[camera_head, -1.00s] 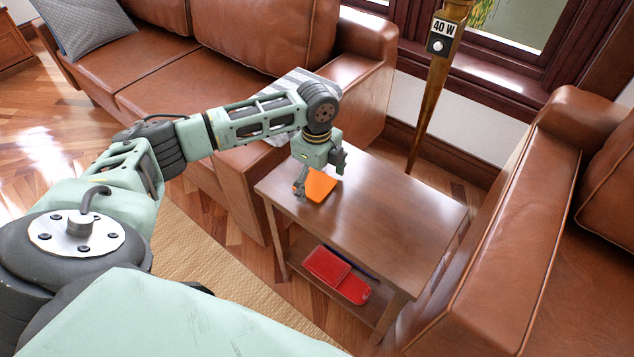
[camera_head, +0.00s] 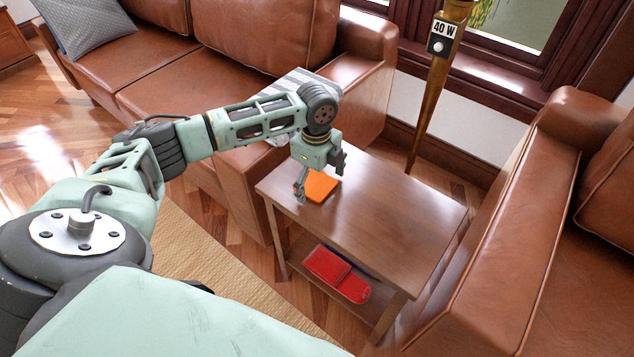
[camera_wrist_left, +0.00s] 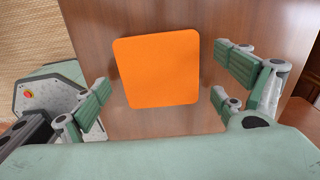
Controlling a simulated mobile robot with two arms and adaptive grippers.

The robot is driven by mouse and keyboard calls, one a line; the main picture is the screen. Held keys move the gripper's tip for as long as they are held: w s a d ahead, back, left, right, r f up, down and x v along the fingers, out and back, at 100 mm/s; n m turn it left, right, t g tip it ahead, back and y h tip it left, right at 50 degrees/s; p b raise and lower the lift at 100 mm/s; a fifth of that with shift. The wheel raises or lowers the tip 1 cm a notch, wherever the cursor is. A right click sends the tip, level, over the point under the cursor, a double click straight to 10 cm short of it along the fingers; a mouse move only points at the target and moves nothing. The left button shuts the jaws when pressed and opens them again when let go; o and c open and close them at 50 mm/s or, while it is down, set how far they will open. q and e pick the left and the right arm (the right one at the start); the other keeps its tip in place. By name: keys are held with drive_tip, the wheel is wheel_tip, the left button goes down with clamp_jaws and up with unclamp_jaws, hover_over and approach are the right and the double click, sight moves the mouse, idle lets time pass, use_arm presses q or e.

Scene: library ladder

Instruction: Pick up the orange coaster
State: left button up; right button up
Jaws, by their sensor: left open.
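The orange coaster (camera_head: 321,187) is a flat square with rounded corners lying on the left part of the wooden side table's top (camera_head: 385,211). In the left wrist view the coaster (camera_wrist_left: 158,70) lies between the spread finger pads, with a gap on each side. My left gripper (camera_head: 320,188) is open and points down over the coaster; in the left wrist view its fingers (camera_wrist_left: 160,92) hold nothing. In the head view the gripper hides part of the coaster's edge. I cannot tell the exact height of the fingertips above the table. My right gripper does not show.
Red items (camera_head: 337,273) lie on the table's lower shelf. A brown leather sofa (camera_head: 150,90) stands behind and left, and a leather armchair (camera_head: 500,210) on the right. A brass lamp pole (camera_head: 428,110) rises behind the table. The right part of the tabletop is clear.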

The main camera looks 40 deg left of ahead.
use_arm(q)
drive_tip(key=shift+c, duration=0.2)
idle(0.3)
drive_tip(key=c, duration=1.2)
